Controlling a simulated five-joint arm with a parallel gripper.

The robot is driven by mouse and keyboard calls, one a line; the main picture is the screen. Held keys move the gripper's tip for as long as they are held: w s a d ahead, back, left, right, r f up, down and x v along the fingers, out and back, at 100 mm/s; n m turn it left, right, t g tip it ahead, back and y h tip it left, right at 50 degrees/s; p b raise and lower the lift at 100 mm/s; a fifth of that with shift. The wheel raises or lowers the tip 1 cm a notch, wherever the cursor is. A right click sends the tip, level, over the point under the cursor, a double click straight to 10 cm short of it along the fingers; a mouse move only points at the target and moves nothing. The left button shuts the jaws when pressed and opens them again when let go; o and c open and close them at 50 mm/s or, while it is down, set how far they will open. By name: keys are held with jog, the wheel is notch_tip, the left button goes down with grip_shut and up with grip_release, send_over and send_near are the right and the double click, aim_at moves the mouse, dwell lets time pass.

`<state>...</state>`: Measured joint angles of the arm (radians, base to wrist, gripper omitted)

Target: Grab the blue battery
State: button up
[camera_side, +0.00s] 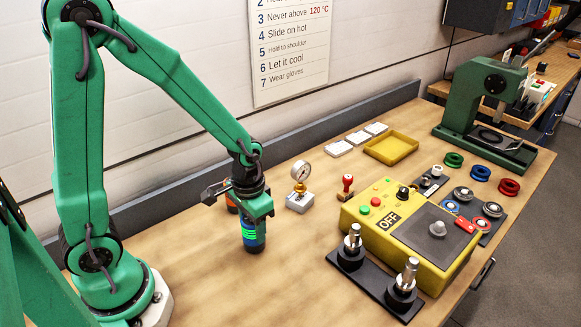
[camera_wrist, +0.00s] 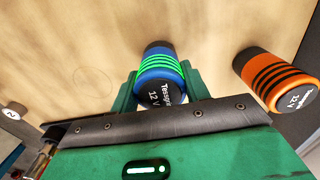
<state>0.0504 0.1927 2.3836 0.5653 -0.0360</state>
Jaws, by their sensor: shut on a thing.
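The blue battery (camera_wrist: 160,70) has green stripes and a dark end marked 12 V. It shows between the green jaws of my gripper (camera_wrist: 158,88) in the wrist view. In the side view the blue battery (camera_side: 253,233) is upright below my gripper (camera_side: 254,210), its upper part hidden by the jaws. My gripper is shut on it. I cannot tell whether its bottom touches the table. An orange battery (camera_wrist: 274,82) with black stripes stands to the right in the wrist view; in the side view it is mostly hidden behind my gripper.
A pressure gauge (camera_side: 300,172) on a white block stands just right of my gripper. A red-handled stamp (camera_side: 346,187) and a yellow control box (camera_side: 395,262) marked OFF are farther right. A black plate with two metal posts (camera_side: 374,284) lies in front. The table (camera_side: 185,285) is clear nearer the front left.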

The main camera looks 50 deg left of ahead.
jog(key=shift+r, duration=0.1)
jog(key=shift+r, duration=2.05)
jog(key=s+d+r, duration=0.6)
jog(key=d, duration=0.3)
jog(key=shift+s+d+r, duration=0.25)
jog(key=shift+d+r, duration=0.1)
jog(key=shift+w, duration=0.15)
